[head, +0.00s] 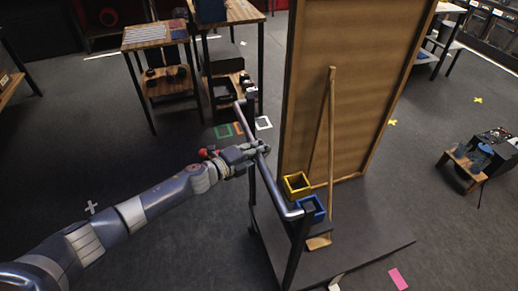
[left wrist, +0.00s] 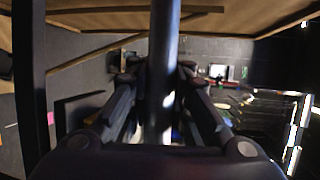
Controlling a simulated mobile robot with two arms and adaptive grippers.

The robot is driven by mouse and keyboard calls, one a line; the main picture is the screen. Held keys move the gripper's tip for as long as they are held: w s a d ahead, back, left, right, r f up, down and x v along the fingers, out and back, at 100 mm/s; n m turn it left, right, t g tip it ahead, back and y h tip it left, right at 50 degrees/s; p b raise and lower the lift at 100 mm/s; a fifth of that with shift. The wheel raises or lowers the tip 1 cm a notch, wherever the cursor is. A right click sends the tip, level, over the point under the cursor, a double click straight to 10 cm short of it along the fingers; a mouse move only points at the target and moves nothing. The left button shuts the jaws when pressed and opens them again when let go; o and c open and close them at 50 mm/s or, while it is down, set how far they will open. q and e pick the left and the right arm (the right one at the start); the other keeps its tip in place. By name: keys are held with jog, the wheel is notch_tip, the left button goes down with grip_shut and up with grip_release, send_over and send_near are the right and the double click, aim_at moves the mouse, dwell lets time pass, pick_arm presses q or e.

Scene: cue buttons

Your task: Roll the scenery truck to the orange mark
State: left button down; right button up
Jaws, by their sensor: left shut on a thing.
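The scenery truck (head: 370,245) is a dark wheeled platform carrying a tall tan wooden flat (head: 300,110) with a diagonal brace (head: 331,130). A grey push bar (head: 270,180) runs along its left side on dark posts. My left gripper (head: 262,149) is shut around this bar. In the left wrist view the bar (left wrist: 163,50) passes between the fingers of the left gripper (left wrist: 163,100). The orange mark (head: 238,128) is a small outlined patch on the floor beyond the gripper, between a green mark (head: 223,131) and a white one (head: 263,123). My right gripper is out of view.
Wooden tables (head: 155,38) stand behind the marks. A pink mark (head: 398,278) lies at lower right. A low stand (head: 470,168) is at right. The left floor is mostly clear.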

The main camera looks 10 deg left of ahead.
pick_arm(q)
jog(key=shift+w+d+r, duration=0.15)
jog(key=shift+w+r, duration=0.05)
jog(key=shift+r, duration=0.3)
jog(key=c, duration=1.4)
grip_release()
jog(key=shift+d, duration=0.1)
jog(key=shift+c, duration=0.2)
jog(key=shift+s+d+f, duration=0.1)
jog(key=shift+f, duration=0.05)
jog(key=shift+f, duration=0.15)
jog(key=v, duration=1.2)
